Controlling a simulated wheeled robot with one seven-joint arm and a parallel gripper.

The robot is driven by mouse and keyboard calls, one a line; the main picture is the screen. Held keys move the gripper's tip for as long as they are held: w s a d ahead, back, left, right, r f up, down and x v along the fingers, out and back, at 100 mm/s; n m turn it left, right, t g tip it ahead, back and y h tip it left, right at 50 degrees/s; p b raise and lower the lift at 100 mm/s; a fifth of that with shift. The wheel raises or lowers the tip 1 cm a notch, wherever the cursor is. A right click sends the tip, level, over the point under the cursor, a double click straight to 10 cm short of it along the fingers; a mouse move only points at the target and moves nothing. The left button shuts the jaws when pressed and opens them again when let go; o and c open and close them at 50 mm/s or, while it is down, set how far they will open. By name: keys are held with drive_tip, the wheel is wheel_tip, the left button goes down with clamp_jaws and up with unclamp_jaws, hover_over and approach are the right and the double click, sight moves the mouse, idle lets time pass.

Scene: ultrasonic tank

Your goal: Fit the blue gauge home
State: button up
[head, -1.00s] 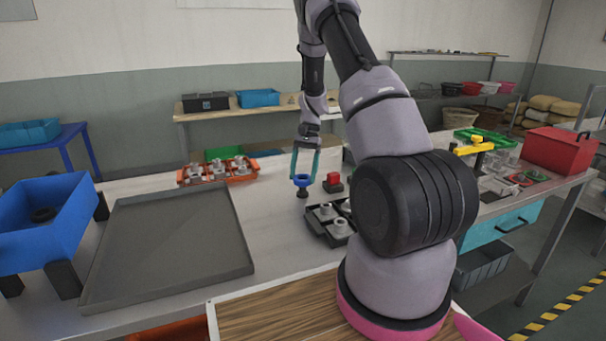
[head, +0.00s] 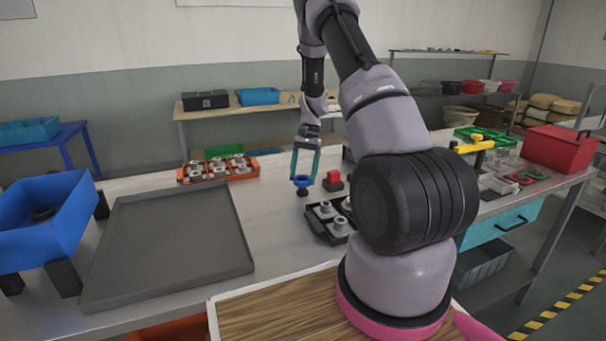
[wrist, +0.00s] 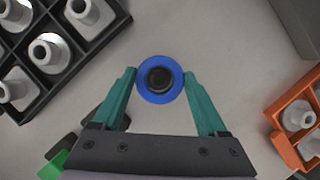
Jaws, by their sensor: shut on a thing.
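The blue gauge (head: 302,181) is a blue ring-shaped piece with a dark round centre. My gripper (head: 304,178) points down with its two teal fingers shut on the gauge's opposite sides, above the bench. In the wrist view the gauge (wrist: 160,79) sits between the fingertips (wrist: 160,80), over bare bench. A black divided tray (head: 328,222) holding grey hollow cylinders is just in front and to the right of the gauge. An orange tray (head: 219,178) with similar grey cylinders stands farther back left. Which place fits the gauge, I cannot tell.
A red block on a dark base (head: 333,180) stands close right of the gripper. A blue tank (head: 45,232) and a wide grey tray (head: 170,245) lie left. A red box (head: 560,150) stands far right.

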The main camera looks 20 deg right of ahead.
drive_tip(key=shift+f, duration=1.4)
idle(2.4)
drive_tip(key=o, duration=1.6)
drive_tip(key=shift+c, duration=0.2)
drive_tip(key=v, duration=1)
drive_tip(key=shift+d+r, duration=0.2)
drive_tip(key=shift+r, duration=0.15)
drive_tip(key=shift+w, duration=0.15)
